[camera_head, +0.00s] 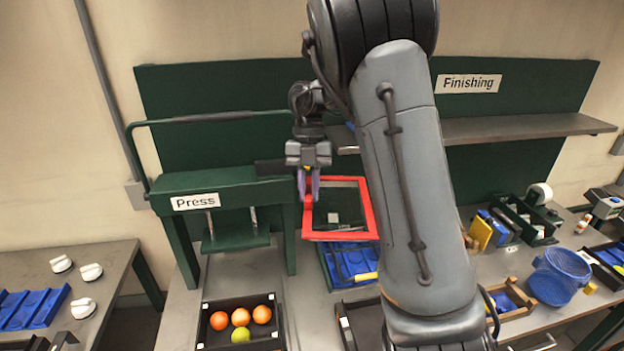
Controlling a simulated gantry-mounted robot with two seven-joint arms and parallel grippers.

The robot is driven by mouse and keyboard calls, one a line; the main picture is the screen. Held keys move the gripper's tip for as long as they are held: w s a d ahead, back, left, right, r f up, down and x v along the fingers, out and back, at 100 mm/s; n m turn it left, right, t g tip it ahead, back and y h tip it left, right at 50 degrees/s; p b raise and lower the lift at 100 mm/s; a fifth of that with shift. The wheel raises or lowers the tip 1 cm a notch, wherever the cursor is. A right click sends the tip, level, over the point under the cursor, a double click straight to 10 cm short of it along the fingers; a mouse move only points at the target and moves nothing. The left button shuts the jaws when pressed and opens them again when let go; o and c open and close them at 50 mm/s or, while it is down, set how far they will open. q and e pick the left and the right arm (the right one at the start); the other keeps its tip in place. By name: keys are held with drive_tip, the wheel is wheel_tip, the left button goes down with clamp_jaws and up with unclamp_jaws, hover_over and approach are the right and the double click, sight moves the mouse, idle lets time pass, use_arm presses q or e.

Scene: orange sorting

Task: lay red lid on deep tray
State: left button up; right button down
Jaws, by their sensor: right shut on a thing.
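The red lid (371,209) is a square red frame with a clear middle. My right gripper (308,196) is shut on its left edge and holds it raised, tilted towards the camera. Below the lid sits a blue tray insert (347,281) with a yellow item in it, partly covered by the lid and my right arm. A black open tray (207,304) with white corners stands at the front, holding several oranges and a green fruit. I cannot tell for certain which of these is the deep tray. My left gripper is not in view.
The green press (222,180) stands left of the lid. Another dark tray (347,334) lies at the front, partly behind my arm. A shelf (525,127) is at the back right. A blue bucket (556,281) and small bins crowd the right bench.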

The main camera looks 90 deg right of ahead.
drive_tip(key=w+a+f+n+g+h+b, duration=0.1)
drive_tip(key=w+a+f+n+g+b, duration=0.15)
drive_tip(key=w+f+n, duration=0.4)
drive_tip(key=w+a+f+n+g+h+b, duration=0.1)
drive_tip(key=w+a+f+n+b, duration=0.35)
drive_tip(key=w+f, duration=0.2)
use_arm(q)
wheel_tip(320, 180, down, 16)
drive_tip(key=b, duration=0.8)
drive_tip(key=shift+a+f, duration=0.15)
use_arm(e)
drive_tip(key=w+a+f+n, duration=0.1)
drive_tip(key=a+f+n, duration=0.1)
drive_tip(key=f, duration=0.5)
drive_tip(key=w+a+f+n+h, duration=0.1)
drive_tip(key=w+a+f+n, duration=0.1)
drive_tip(key=f, duration=0.5)
drive_tip(key=w+a+f+n+h, duration=0.1)
drive_tip(key=w+a+f+n, duration=0.1)
drive_tip(key=a+f+n, duration=0.2)
drive_tip(key=shift+f+n, duration=0.8)
drive_tip(key=shift+f, duration=0.65)
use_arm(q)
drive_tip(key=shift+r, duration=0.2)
use_arm(e)
drive_tip(key=shift+t, duration=0.25)
use_arm(q)
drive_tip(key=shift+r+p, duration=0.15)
drive_tip(key=shift+p, duration=0.2)
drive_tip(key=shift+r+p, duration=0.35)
